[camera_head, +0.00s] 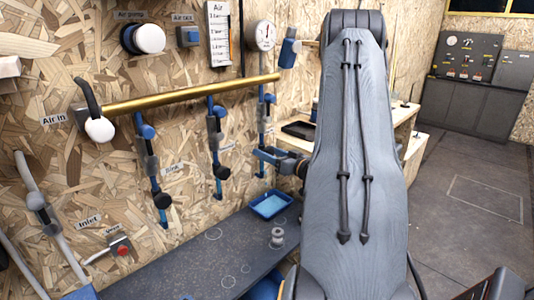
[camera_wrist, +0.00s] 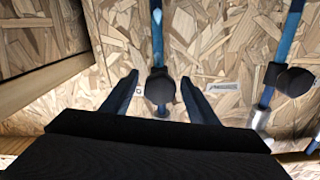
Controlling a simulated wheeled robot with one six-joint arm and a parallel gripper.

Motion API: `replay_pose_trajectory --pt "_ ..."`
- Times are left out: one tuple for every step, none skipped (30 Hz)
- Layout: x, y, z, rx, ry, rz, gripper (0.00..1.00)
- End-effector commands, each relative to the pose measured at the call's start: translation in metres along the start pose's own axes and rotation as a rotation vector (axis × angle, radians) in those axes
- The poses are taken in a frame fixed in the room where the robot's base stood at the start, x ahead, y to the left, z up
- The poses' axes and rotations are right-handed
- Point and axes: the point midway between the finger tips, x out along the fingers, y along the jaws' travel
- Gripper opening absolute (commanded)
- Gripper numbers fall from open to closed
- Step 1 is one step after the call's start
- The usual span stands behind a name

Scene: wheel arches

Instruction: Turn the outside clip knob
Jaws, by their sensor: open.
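My gripper (camera_head: 280,159) is open at the rightmost of the three blue hoses (camera_head: 262,110) that hang from the brass pipe. In the wrist view, my gripper's fingers (camera_wrist: 160,92) stand apart on either side of a dark round clip knob (camera_wrist: 159,87) on a blue hose. I see a gap on both sides of the knob. In the head view my gripper covers this knob. Two more dark clip knobs show on the left hose (camera_head: 162,200) and the middle hose (camera_head: 221,172). The small labels beside them are too small to read surely.
The brass pipe (camera_head: 190,93) runs above the hoses on the chipboard wall. A blue tray (camera_head: 270,204) and a small grey part (camera_head: 277,237) lie on the dark bench (camera_head: 190,262) below. Wooden shelving (camera_head: 408,125) stands right of the hoses. A second clip knob (camera_wrist: 290,80) shows right in the wrist view.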

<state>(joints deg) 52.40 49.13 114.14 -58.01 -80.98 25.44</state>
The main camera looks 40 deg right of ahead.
Motion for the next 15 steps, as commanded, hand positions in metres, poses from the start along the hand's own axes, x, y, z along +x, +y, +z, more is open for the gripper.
replay_pose_trajectory --pt "-0.006 0.001 0.0 0.001 0.0 0.003 0.54" --pt "-0.01 0.001 0.001 0.001 0.0 0.003 0.54" --pt "-0.016 0.001 0.001 0.0 0.0 0.003 0.54" --pt "-0.021 0.002 0.001 0.0 0.0 0.004 0.54" --pt "-0.027 0.002 0.001 0.0 0.0 0.005 0.54" --pt "-0.033 0.002 0.0 0.0 0.0 0.004 0.54" --pt "-0.039 0.002 0.0 0.0 0.001 0.004 0.54" --pt "-0.043 0.002 0.0 0.0 0.001 0.004 0.54" --pt "-0.049 0.001 0.001 0.001 0.001 0.003 0.54" --pt "-0.054 0.001 0.001 0.001 0.001 0.003 0.54" --pt "-0.058 0.001 0.001 0.001 0.0 0.003 0.54" --pt "-0.062 0.001 0.001 0.001 0.0 0.003 0.54" --pt "-0.065 0.001 0.0 0.001 0.0 0.003 0.54" --pt "-0.067 0.001 0.0 0.001 0.0 0.002 0.54" --pt "-0.07 0.001 0.0 0.0 0.0 0.001 0.54"
